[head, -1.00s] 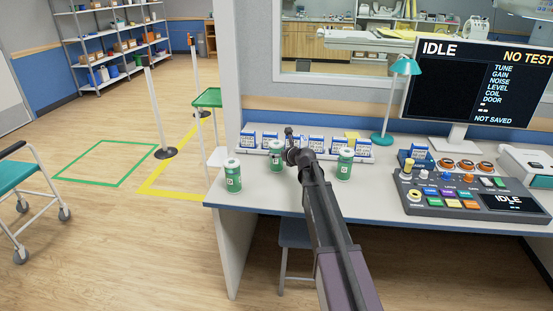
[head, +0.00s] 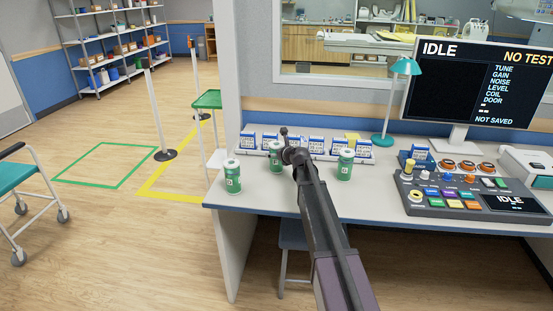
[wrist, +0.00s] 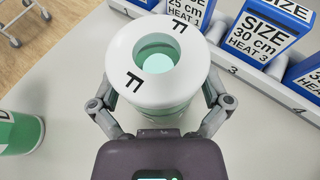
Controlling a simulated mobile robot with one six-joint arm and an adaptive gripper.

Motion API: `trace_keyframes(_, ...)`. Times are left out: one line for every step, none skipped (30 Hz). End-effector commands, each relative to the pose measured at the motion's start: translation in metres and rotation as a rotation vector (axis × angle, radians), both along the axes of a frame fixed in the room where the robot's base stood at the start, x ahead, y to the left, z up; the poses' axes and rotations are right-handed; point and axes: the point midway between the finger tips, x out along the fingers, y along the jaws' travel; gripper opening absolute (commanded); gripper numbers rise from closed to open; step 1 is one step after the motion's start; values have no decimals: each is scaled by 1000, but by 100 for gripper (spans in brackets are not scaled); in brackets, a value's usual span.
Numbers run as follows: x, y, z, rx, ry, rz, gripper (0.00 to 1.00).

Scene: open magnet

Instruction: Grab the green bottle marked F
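A green bottle marked F (wrist: 155,65), with a white ring-shaped lid, stands upright in the middle of the wrist view. In the head view it appears to be the middle green bottle (head: 276,162), partly beside my arm's end. My gripper (wrist: 158,100) is open, one finger on each side of this bottle. The fingertips are partly hidden by the lid, and I cannot see whether they touch it. In the head view my gripper (head: 288,146) is at the middle bottle, its fingers hard to make out.
Another green bottle (head: 232,177) stands to the left, near the counter's (head: 260,198) edge; a third (head: 345,165) stands to the right of my arm. A row of blue and white size boxes (head: 316,144) is behind. A control panel (head: 465,192) occupies the right.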

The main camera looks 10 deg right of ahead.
Motion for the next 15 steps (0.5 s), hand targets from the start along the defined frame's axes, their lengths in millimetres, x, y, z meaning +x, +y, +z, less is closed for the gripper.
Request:
trace_keyframes(0, 0, 0, 0, 0, 0, 73)
trace_keyframes(0, 0, 0, 0, 0, 0, 64)
trace_keyframes(0, 0, 0, 0, 0, 0, 52)
trace_keyframes(0, 0, 0, 0, 0, 0, 44)
trace_keyframes(0, 0, 0, 0, 0, 0, 35)
trace_keyframes(0, 0, 0, 0, 0, 0, 23)
trace_keyframes(0, 0, 0, 0, -1, 0, 20)
trace_keyframes(0, 0, 0, 0, -1, 0, 20)
trace_keyframes(0, 0, 0, 0, -1, 0, 20)
trace_keyframes(0, 0, 0, 0, 0, 0, 20)
trace_keyframes(0, 0, 0, 0, 0, 0, 20)
trace_keyframes(0, 0, 0, 0, 0, 0, 20)
trace_keyframes(0, 0, 0, 0, 0, 0, 20)
trace_keyframes(0, 0, 0, 0, 0, 0, 20)
trace_keyframes(0, 0, 1, 0, 0, 0, 20)
